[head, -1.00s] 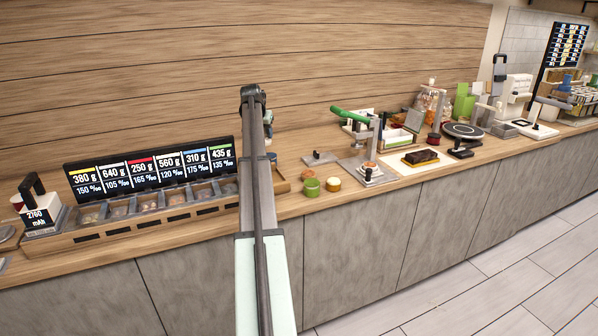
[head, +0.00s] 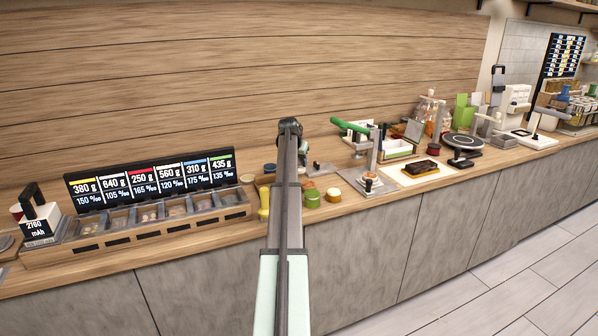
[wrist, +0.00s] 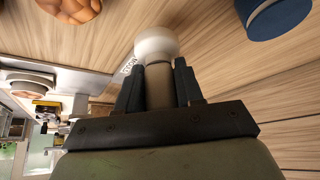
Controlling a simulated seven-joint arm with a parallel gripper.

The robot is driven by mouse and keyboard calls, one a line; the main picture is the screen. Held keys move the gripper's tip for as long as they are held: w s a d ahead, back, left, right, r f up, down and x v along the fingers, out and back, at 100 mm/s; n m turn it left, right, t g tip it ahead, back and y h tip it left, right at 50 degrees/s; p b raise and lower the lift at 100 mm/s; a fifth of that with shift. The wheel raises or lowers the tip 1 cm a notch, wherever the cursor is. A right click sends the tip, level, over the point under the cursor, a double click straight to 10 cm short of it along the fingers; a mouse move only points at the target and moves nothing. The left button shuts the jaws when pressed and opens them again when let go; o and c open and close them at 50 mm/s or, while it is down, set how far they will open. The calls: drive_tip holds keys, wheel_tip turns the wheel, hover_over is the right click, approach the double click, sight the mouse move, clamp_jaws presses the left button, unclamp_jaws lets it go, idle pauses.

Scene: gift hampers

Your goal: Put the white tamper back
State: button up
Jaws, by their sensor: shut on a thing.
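The white tamper (wrist: 156,46) shows in the wrist view as a rounded white end on a grey-brown stem. My gripper (wrist: 158,85) is shut on the stem, with a dark finger on either side, and the white end points away from the palm. A pale strip with lettering (wrist: 128,69) lies on the wood beside the white end; whether the tamper touches the surface I cannot tell. In the head view my arm hides the tamper and most of my gripper.
A blue round thing (wrist: 276,16) and an orange-brown one (wrist: 76,8) flank the tamper. The ingredient rack (head: 150,215) is left.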

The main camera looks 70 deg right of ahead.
sight(299, 168)
drive_tip(key=shift+f, duration=2.05)
drive_tip(key=o, duration=1.1)
drive_tip(key=shift+f, duration=0.1)
drive_tip(key=v, duration=1.2)
